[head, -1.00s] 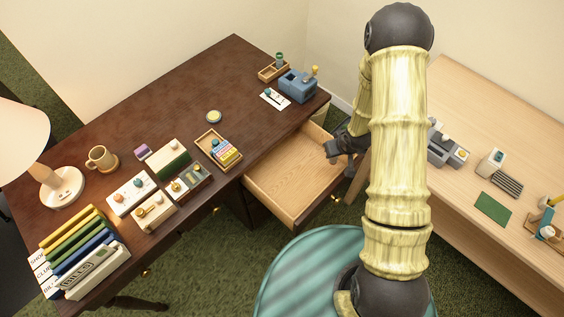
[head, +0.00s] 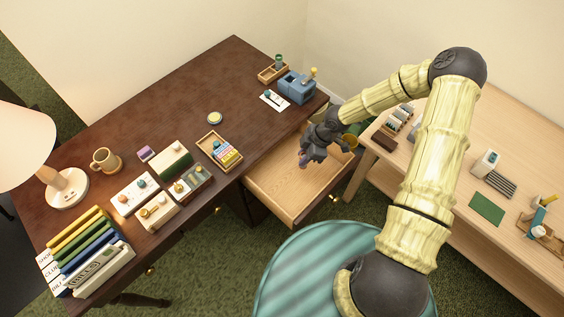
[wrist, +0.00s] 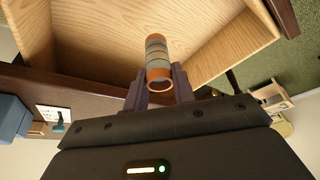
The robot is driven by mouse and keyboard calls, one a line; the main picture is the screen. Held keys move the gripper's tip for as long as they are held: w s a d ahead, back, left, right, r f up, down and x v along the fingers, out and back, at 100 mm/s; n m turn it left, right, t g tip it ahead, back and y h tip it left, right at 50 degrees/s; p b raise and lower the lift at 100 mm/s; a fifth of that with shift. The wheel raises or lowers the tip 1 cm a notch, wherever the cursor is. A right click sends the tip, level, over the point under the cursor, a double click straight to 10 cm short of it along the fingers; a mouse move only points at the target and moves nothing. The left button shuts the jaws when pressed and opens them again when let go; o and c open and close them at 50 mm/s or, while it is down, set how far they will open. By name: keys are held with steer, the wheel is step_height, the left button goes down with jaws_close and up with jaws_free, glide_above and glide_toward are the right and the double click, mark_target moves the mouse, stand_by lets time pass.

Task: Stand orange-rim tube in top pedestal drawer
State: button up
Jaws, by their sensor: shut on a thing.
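The orange-rim tube (wrist: 157,62), banded orange and grey, is between the fingers of my gripper (wrist: 161,82) in the wrist view. My gripper is shut on it; its open orange-rimmed end faces the camera. In the head view my gripper (head: 305,160) is over the far part of the pulled-out top pedestal drawer (head: 286,190), and the tube cannot be made out there. The drawer is pale wood and its visible floor is bare. The wrist view also shows the drawer (wrist: 95,25) beyond the tube. Whether the tube touches the drawer floor cannot be told.
The dark desk (head: 150,115) borders the drawer on the left, with a wooden tray (head: 219,151) and a blue device (head: 297,86) near its edge. A light wood table (head: 450,130) stands to the right. A teal round seat (head: 300,275) is in front.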

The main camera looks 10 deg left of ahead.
steer(key=shift+f, duration=3.15)
steer(key=shift+f, duration=0.15)
steer(key=shift+f+p, duration=0.3)
steer(key=shift+f, duration=1.45)
steer(key=o, duration=1)
steer(key=shift+c, duration=0.2)
